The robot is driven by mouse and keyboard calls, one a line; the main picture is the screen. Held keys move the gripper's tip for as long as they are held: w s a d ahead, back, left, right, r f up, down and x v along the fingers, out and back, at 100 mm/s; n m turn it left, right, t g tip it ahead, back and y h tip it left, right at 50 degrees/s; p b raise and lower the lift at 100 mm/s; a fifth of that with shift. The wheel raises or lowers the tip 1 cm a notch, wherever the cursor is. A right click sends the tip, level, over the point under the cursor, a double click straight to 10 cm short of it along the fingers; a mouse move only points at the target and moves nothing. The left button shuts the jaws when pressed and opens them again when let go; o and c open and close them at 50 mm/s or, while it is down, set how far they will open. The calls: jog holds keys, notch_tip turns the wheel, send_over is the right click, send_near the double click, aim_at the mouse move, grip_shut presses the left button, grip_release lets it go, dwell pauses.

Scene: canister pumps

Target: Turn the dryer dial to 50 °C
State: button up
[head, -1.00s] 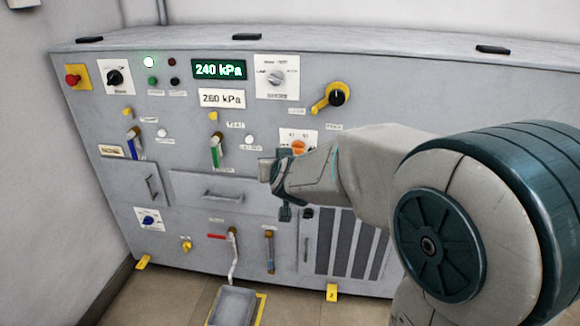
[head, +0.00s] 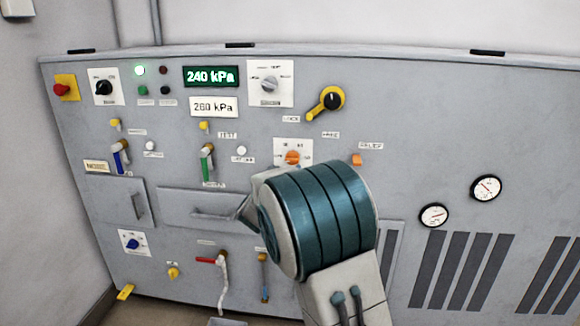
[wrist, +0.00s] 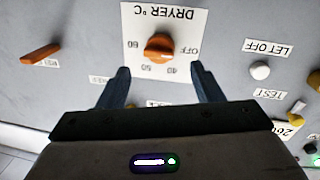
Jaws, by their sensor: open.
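The dryer dial (head: 292,157) is an orange knob on a white plate, just above my arm in the head view. In the wrist view the picture is upside down. There the dial (wrist: 160,47) sits on its plate marked DRYER °C, with OFF at the right, 40 and 50 below, and 60 at the left. Which mark the knob points to I cannot tell for sure. My gripper (wrist: 160,69) is open and empty, its two dark fingers apart, with the knob centred just beyond the fingertips. In the head view my arm hides most of the gripper.
An orange relief handle (wrist: 41,54) and a white let-off button (wrist: 260,70) flank the dial. A yellow lever (head: 326,103) is above it, a drawer handle (head: 205,213) below left. Two gauges (head: 486,188) (head: 434,215) and vent slots are at the right.

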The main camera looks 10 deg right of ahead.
aim_at(291, 162)
jog(key=x, duration=0.6)
jog(key=shift+w+d+b, duration=0.15)
jog(key=shift+w+b, duration=0.2)
jog(key=shift+b, duration=0.05)
jog(key=c, duration=0.9)
